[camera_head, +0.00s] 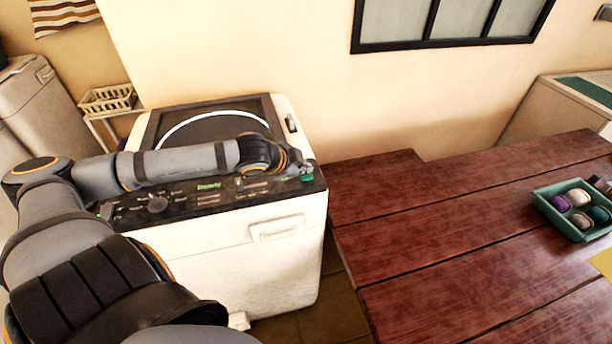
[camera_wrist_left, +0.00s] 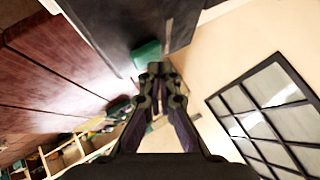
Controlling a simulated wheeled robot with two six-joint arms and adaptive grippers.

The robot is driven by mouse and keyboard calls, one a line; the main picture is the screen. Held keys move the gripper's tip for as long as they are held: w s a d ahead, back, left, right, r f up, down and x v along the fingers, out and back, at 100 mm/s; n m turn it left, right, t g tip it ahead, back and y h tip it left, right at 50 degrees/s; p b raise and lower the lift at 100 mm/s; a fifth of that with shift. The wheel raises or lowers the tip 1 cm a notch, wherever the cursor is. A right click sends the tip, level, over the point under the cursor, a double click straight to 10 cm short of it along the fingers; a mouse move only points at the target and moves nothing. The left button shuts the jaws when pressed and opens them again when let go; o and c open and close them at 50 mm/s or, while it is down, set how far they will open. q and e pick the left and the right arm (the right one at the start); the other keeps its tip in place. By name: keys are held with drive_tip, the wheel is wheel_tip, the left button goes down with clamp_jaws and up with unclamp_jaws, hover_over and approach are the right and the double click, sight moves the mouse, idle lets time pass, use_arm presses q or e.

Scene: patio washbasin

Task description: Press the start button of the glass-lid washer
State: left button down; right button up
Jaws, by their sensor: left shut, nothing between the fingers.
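The washer (camera_head: 270,235) stands left of the wooden table, a white body with a dark lid (camera_head: 210,125) on top. Its dark control panel (camera_head: 130,207) has a round knob (camera_head: 158,204) and printed labels. A green button (camera_head: 307,177) sits at the panel's right end; it also shows in the left wrist view (camera_wrist_left: 146,54). My left gripper (camera_head: 303,165) reaches across the panel from the left, its tip right by the green button. In the left wrist view my left gripper (camera_wrist_left: 155,70) is shut and empty, fingertips close to the button; contact is unclear. My right gripper is out of view.
The red-brown table (camera_head: 420,220) fills the right side. A white basket (camera_head: 108,98) stands behind the washer at left. The wall with a dark-framed window (camera_head: 450,45) is behind.

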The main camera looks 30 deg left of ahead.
use_arm(q)
drive_tip(key=shift+f+b, duration=0.45)
drive_tip(key=shift+f, duration=0.1)
idle(0.6)
drive_tip(key=shift+r, duration=0.1)
idle(0.6)
drive_tip(key=shift+r, duration=0.2)
drive_tip(key=shift+r+p, duration=0.7)
drive_tip(key=shift+p, duration=0.3)
